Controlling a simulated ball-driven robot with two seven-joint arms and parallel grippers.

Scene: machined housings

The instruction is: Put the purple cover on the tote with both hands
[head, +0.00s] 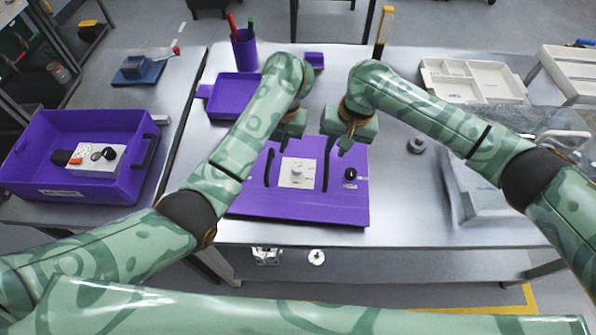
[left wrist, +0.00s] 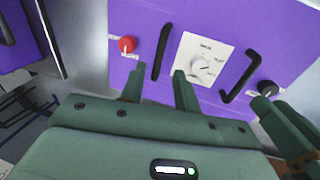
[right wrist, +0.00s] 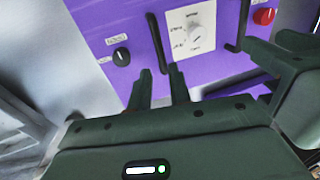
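The purple cover (head: 345,205) lies flat on the metal table, with two black bar handles, a white dial panel and a black knob; its red knob (left wrist: 127,44) shows in the left wrist view. The purple tote (head: 62,190) stands open on the left table with a white block and small parts inside. My left gripper (head: 285,138) is above the cover's far part; its fingers are apart, with the left handle (left wrist: 161,52) beyond the tips. My right gripper (head: 338,148) is open too, its fingertips (right wrist: 160,88) close to the right handle (right wrist: 157,45). Neither grips a handle.
A purple tray (head: 232,97) and a pen cup (head: 244,50) stand at the back left. A white divided tray (head: 470,82) is at the back right, and a clear-covered box stands at the right. A gap separates the left table from the main table.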

